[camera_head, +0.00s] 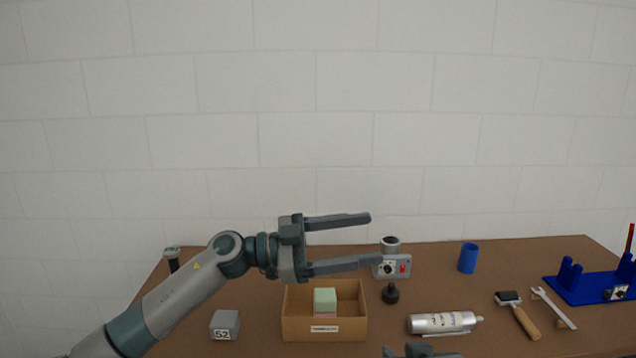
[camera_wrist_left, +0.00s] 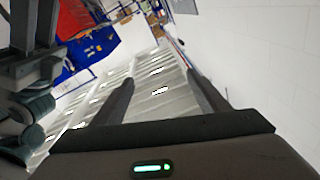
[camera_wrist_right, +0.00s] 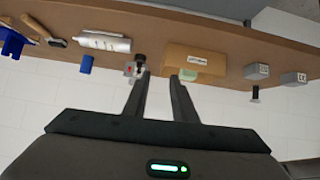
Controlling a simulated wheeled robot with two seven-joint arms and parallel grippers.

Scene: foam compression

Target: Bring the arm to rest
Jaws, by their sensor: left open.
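My left arm reaches in from the left in the head view. My left gripper (camera_head: 368,240) is open and empty, held above the table behind a cardboard box (camera_head: 350,328). The left wrist view shows its two fingers (camera_wrist_left: 160,75) wide apart. My right gripper (camera_wrist_right: 160,78) shows two fingers apart with nothing between them in the right wrist view. In the head view only a small part of it (camera_head: 422,351) shows at the bottom edge. A light green foam block (camera_head: 325,296) sits in the box, on something pinkish.
A small camera-like device on a stand (camera_head: 391,266) is right of the box, partly overlapped by a left fingertip. A grey block marked 52 (camera_head: 225,320) is left.

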